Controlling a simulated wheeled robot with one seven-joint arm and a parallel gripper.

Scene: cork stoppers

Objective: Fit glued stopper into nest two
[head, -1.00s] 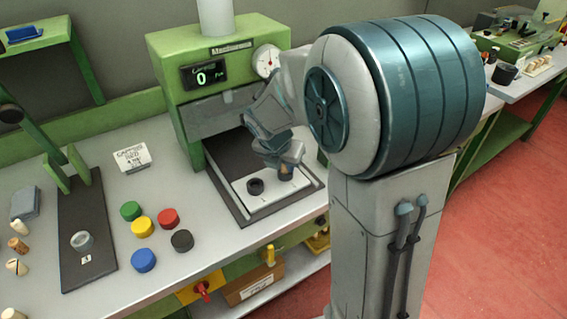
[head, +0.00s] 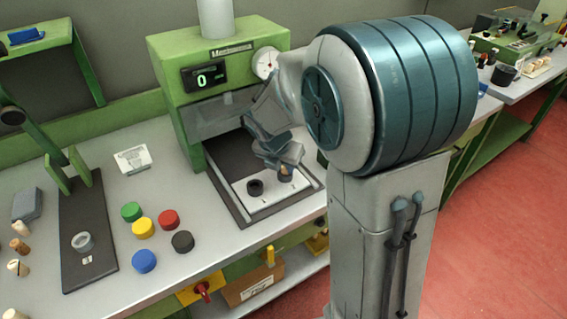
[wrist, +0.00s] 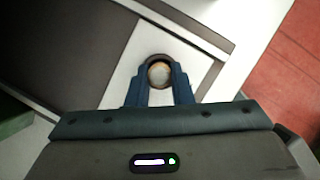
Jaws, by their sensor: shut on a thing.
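My gripper (head: 283,164) is shut on a small tan stopper (wrist: 159,73) above the right-hand part of the white nest plate (head: 267,197). In the wrist view, my fingers (wrist: 157,88) sit either side of the stopper's near edge. Its pale round top lines up with the dark ring of a nest (wrist: 150,60), which shows around it. I cannot tell how deep the stopper sits in that ring. The other nest, a black ring (head: 255,187), stands open on the left of the plate. The nest numbers are too small to read.
The green press (head: 220,75) with a dial gauge stands over the plate. Coloured round buttons (head: 143,228) lie left of it. A dark stand base (head: 88,260) with a clear ring and several loose stoppers (head: 20,246) are farther left.

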